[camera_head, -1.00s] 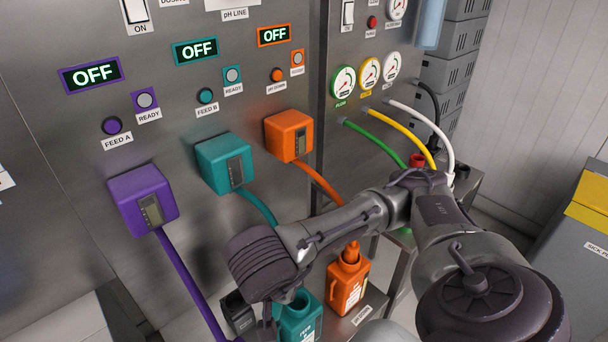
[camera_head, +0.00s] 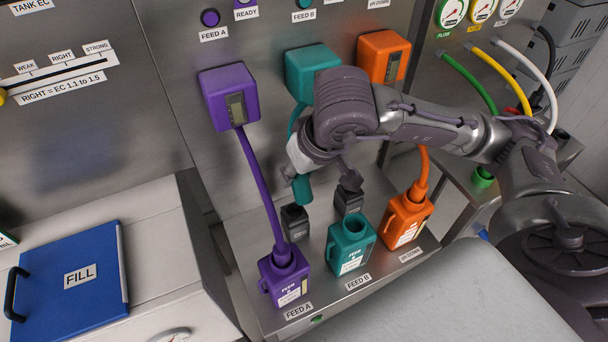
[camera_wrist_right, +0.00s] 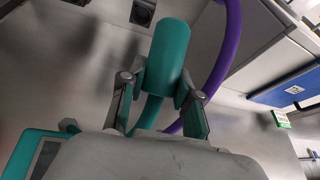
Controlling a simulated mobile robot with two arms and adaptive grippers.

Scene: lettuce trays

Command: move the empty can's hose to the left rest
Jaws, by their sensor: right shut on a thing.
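The teal FEED B can (camera_head: 351,246) stands upright on the metal shelf, its mouth open with no hose in it. My right gripper (camera_head: 299,181) is shut on the teal hose's thick end (camera_head: 302,191), which hangs tilted just above the left black rest (camera_head: 295,222), apart from it. In the right wrist view, the teal hose end (camera_wrist_right: 168,55) sits between the fingers of the right gripper (camera_wrist_right: 161,89). A second black rest (camera_head: 348,200) stands behind the teal can. The teal pump box (camera_head: 312,70) is partly hidden by my arm. My left gripper is out of view.
The purple hose (camera_head: 260,190) runs down into the purple FEED A can (camera_head: 284,277), close to the left rest. The orange can (camera_head: 406,220) with its hose stands to the right. A blue FILL lid (camera_head: 70,285) is at the lower left.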

